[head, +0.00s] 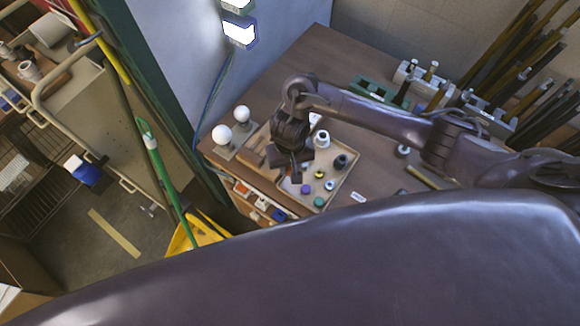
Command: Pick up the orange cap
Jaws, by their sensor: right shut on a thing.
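My right gripper (296,173) points down over the left part of a shallow tan tray (337,188) on the brown table. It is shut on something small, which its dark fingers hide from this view. No orange cap shows clearly among the loose parts in the tray, so the cap in the jaws is not plainly visible. Beside the gripper in the tray lie a purple cap (306,189), a yellow cap (319,174), a teal cap (319,201) and a small blue-and-white part (329,184). My left gripper is not in view.
A white socket (321,139) and a dark one (341,161) stand in the tray. Two white bulbs (222,134) (242,114) stand left of it. Racks with rods (490,110) fill the table's back right.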

